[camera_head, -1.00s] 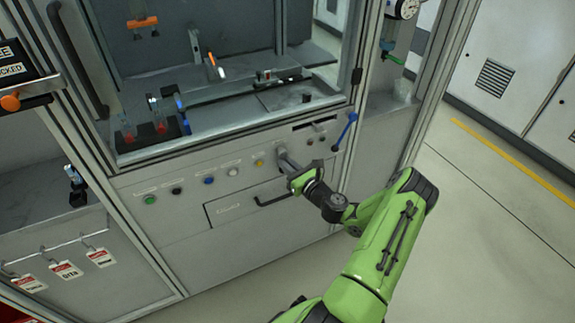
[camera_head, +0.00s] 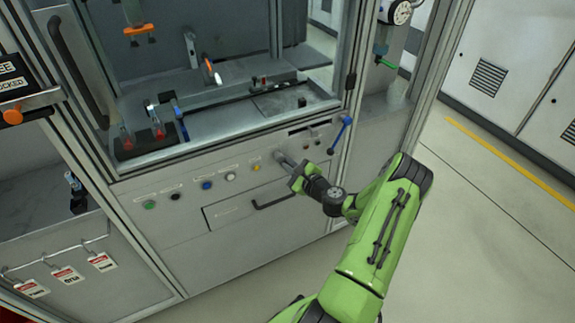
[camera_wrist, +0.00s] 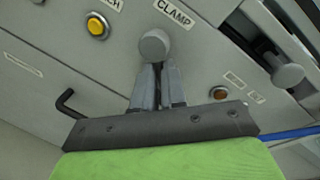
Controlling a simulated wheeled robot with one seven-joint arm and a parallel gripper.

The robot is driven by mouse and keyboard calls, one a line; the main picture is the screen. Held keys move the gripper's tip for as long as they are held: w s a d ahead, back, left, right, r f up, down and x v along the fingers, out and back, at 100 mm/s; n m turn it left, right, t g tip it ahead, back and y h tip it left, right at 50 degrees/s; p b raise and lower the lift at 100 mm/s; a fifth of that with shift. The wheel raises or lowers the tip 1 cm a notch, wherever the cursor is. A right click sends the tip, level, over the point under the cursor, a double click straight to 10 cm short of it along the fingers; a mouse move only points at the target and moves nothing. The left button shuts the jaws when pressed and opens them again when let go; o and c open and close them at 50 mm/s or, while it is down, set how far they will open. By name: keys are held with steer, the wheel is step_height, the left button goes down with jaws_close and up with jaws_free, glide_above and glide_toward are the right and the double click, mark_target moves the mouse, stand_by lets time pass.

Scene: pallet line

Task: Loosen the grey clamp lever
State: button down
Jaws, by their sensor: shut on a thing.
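The grey clamp lever (camera_wrist: 153,45) sits on the machine's front panel, beside a label reading CLAMP. Its round end shows in the wrist view; the rest is largely hidden between my fingers. In the head view the lever (camera_head: 284,160) points down and right from the panel, right of the yellow button. My gripper (camera_head: 294,170) is shut on the lever. In the wrist view both fingers of my gripper (camera_wrist: 155,82) close around it just below the round end.
A yellow button (camera_wrist: 97,26) is left of the lever. A drawer with a black handle (camera_head: 275,202) lies just below. A blue-handled lever (camera_head: 341,133) and a slot (camera_head: 308,126) are to the right. Open floor (camera_head: 480,240) lies right of the machine.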

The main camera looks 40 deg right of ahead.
steer(key=shift+s+d+r+n+h, duration=0.1)
steer(key=shift+r+n+h, duration=0.1)
steer(key=shift+n, duration=0.6)
steer(key=shift+d+r+n+h, duration=0.1)
steer(key=shift+r+n+h, duration=0.1)
steer(key=shift+n, duration=0.6)
steer(key=c, duration=1.2)
jaws_free()
steer(key=shift+s, duration=0.1)
steer(key=v, duration=0.5)
steer(key=p+v, duration=0.1)
steer(key=v, duration=0.9)
steer(key=shift+s+a+r, duration=0.1)
steer(key=shift+s+r, duration=0.15)
steer(key=shift+r, duration=0.1)
steer(key=shift+p, duration=0.3)
